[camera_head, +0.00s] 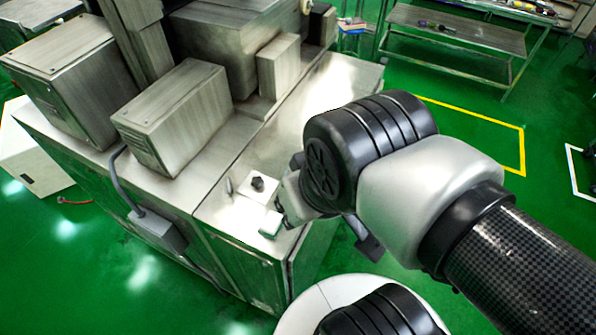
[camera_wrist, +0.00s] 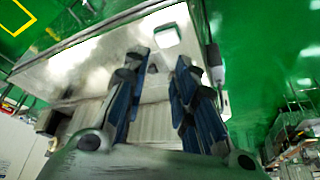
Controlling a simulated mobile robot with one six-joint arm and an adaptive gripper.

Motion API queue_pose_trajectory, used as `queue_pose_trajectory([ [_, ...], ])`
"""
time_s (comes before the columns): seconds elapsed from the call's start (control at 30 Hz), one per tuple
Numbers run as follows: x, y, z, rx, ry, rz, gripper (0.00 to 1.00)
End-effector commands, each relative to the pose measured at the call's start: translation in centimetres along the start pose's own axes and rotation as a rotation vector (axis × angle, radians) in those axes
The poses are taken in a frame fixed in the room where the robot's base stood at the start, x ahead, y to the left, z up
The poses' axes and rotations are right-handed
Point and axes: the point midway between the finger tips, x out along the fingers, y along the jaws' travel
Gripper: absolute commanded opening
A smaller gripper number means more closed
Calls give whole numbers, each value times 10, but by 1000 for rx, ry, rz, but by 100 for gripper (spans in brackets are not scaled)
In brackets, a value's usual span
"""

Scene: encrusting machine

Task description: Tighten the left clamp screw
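A small dark knob (camera_head: 258,183), which looks like a clamp screw, stands on a pale square plate (camera_head: 247,191) on the machine's steel top in the head view. Which clamp it belongs to I cannot tell for sure. My gripper (camera_head: 279,203) is just right of it, partly hidden by my wrist. In the wrist view my gripper (camera_wrist: 160,62) is open, its two blue-sided fingers apart. A small dark shape (camera_wrist: 152,69), perhaps the knob, shows in the gap between them; I see no contact.
Steel housings (camera_head: 175,115) stand behind on the left. A bench (camera_head: 455,30) is far off across green floor.

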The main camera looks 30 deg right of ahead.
Motion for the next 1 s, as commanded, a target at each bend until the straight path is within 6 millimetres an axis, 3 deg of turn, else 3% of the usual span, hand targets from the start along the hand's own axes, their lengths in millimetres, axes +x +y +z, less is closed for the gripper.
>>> queue_pose_trajectory([
  [0.03, -10, 0, -4, 0, 0, 0, 25],
  [0.2, -19, 0, -8, 0, 0, 0, 25],
  [0.73, -22, 1, -14, 15, -15, -1, 29],
  [0.87, -26, 6, -37, 84, -77, -5, 29],
  [1.0, -24, 18, -78, 211, -189, -19, 29],
])
